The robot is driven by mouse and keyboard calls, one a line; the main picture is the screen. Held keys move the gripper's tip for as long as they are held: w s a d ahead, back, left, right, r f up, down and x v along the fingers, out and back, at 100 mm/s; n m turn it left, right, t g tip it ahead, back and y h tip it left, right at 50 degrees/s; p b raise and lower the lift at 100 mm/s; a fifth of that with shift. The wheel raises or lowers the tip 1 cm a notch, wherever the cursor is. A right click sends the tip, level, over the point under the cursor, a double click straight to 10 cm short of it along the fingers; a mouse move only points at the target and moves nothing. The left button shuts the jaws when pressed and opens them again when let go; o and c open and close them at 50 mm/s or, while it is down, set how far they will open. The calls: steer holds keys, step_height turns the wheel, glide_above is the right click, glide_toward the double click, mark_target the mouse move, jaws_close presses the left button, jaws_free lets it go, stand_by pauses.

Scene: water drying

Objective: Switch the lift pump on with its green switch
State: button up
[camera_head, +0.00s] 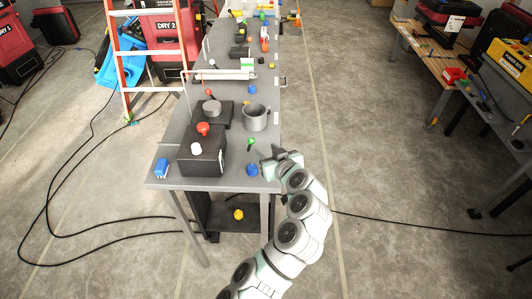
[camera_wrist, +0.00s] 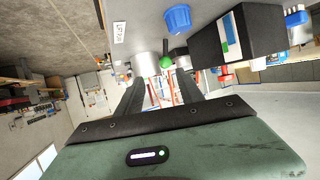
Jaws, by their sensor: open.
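The green switch, a round green knob on a short stem (camera_head: 251,141), stands on the grey bench near its right edge. In the wrist view the green knob (camera_wrist: 165,62) shows just beyond and between the finger ends. A small white label (camera_wrist: 119,32) beside it seems to begin with "LIFT"; the rest is hard to read. My gripper (camera_head: 268,162) is at the bench's near right corner, to the right of and nearer than the green switch. In the wrist view my gripper (camera_wrist: 160,78) is open, with nothing between its fingers. It appears apart from the knob.
A blue knob (camera_head: 252,170) stands close to my gripper. A black box (camera_head: 203,153) with red and white knobs is to the left. A grey metal cup (camera_head: 255,117) stands behind the green switch. The floor right of the bench (camera_head: 370,190) is mostly clear, crossed by a cable.

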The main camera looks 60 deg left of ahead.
mark_target(253, 143)
steer(key=shift+s+a, duration=0.2)
steer(key=shift+s, duration=0.2)
steer(key=shift+a+f+n, duration=0.1)
steer(key=shift+a+n, duration=0.1)
steer(key=shift+n, duration=0.1)
steer(key=b+x, duration=0.1)
steer(key=x, duration=0.9)
steer(key=shift+s+a, duration=0.1)
steer(key=shift+c, duration=0.2)
jaws_close()
steer(key=shift+f+b, duration=0.1)
steer(key=shift+b, duration=0.25)
